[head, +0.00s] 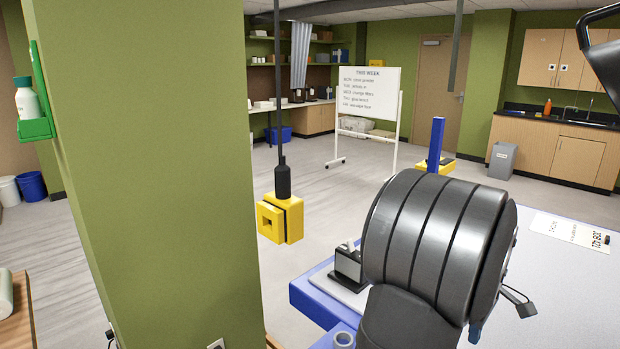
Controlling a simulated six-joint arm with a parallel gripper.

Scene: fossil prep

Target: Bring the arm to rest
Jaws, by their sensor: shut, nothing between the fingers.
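A large dark ribbed part of my own arm fills the lower middle of the head view and hides much of the worktable (575,300) behind it. My gripper does not show, so its place and the state of its fingers cannot be seen here. The worktable has a pale grey top and a blue edge. A small black and silver device (348,264) stands on a plate near its left corner. A small grey piece (518,303) shows just right of my arm; what it is cannot be told.
A green pillar (170,180) stands close on the left. A yellow block (281,218) hangs on a dark pole beside it. A blue post (436,145) rises behind my arm. A whiteboard (366,95) and grey bin (502,160) stand farther back, with open floor between.

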